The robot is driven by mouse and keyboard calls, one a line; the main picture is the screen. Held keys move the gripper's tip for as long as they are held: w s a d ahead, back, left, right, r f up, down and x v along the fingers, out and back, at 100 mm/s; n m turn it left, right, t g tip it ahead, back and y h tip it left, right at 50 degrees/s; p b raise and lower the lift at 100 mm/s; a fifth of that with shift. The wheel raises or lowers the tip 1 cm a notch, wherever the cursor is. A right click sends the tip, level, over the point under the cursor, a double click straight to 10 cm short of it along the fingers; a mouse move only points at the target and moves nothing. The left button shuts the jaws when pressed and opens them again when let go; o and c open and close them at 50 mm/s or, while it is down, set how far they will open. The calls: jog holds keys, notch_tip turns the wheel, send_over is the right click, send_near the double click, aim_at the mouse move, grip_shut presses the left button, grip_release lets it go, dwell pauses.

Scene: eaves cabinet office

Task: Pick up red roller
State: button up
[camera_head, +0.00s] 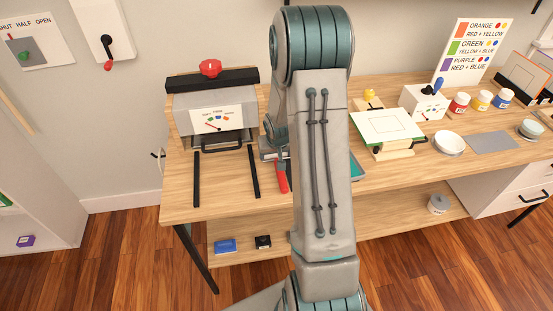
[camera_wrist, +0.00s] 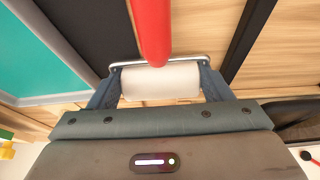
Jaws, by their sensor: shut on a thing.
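The red roller has a red handle (camera_head: 282,178) that shows just left of my arm in the head view. In the wrist view the red handle (camera_wrist: 150,30) runs up from a white roller head (camera_wrist: 160,82) on a metal frame. My gripper (camera_wrist: 158,90) is shut on the roller, with one finger at each end of the white head. In the head view my gripper (camera_head: 273,150) is mostly hidden by my arm. I cannot tell whether the roller touches the table.
The wooden table (camera_head: 215,205) has two black strips (camera_head: 197,180) in front of a grey press (camera_head: 215,110) with a red knob. A teal tray (camera_head: 357,167) is partly behind my arm. A white board (camera_head: 387,125), paint jars (camera_head: 459,104) and a white bowl (camera_head: 448,143) stand right.

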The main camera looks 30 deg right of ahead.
jog(key=shift+r, duration=0.15)
jog(key=shift+r, duration=0.6)
notch_tip(320, 180, up, 3)
jog(key=w+d+r, duration=0.3)
jog(key=d+r, duration=0.3)
jog(key=d, duration=0.5)
jog(key=shift+d+r+b, duration=0.2)
jog(key=shift+r+b, duration=0.05)
jog(key=shift+b, duration=0.2)
